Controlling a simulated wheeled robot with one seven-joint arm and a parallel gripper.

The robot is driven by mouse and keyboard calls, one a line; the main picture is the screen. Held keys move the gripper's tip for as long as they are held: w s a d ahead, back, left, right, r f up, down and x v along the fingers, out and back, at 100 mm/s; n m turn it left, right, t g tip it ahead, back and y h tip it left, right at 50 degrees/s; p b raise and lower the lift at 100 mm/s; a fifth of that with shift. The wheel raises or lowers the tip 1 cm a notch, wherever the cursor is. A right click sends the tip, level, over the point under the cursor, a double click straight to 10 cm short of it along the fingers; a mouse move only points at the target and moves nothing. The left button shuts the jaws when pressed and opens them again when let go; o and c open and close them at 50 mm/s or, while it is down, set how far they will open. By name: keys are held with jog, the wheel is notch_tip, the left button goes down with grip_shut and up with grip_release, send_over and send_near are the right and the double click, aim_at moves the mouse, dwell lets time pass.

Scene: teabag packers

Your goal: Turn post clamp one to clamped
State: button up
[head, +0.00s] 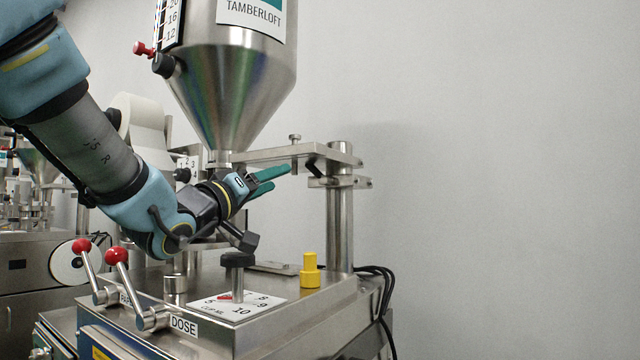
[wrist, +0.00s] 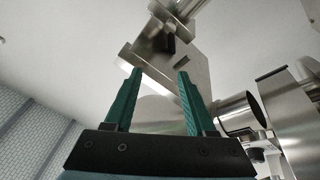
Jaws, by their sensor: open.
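My gripper (head: 280,177) has two green fingers, spread with nothing between them. It points right, under the metal bracket arm (head: 285,154) and left of the upright steel post (head: 340,230). A clamp collar (head: 336,182) sits around the post just below the bracket. A small dark part (head: 314,166) shows under the bracket near the post. In the wrist view my gripper (wrist: 159,72) is open below the bracket plate (wrist: 195,75), with a dark part (wrist: 169,43) beyond the fingertips. I cannot tell which part is post clamp one or how it is set.
A steel hopper (head: 228,75) stands above and left of my gripper. Below are a black knob (head: 237,260) on a dial plate, a yellow part (head: 310,270) and two red-balled levers (head: 117,256). Black cables (head: 384,285) hang at the right. Free room lies right of the post.

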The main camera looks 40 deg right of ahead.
jog(key=p, duration=0.1)
send_near(319, 178)
jog(key=x, duration=0.4)
jog(key=shift+w+d, duration=0.1)
jog(key=shift+d, duration=0.05)
jog(key=shift+p+x, duration=0.75)
jog(key=shift+x, duration=1.75)
jog(key=shift+c, duration=0.3)
jog(key=shift+w, duration=0.1)
grip_shut()
jog(key=shift+f, duration=0.1)
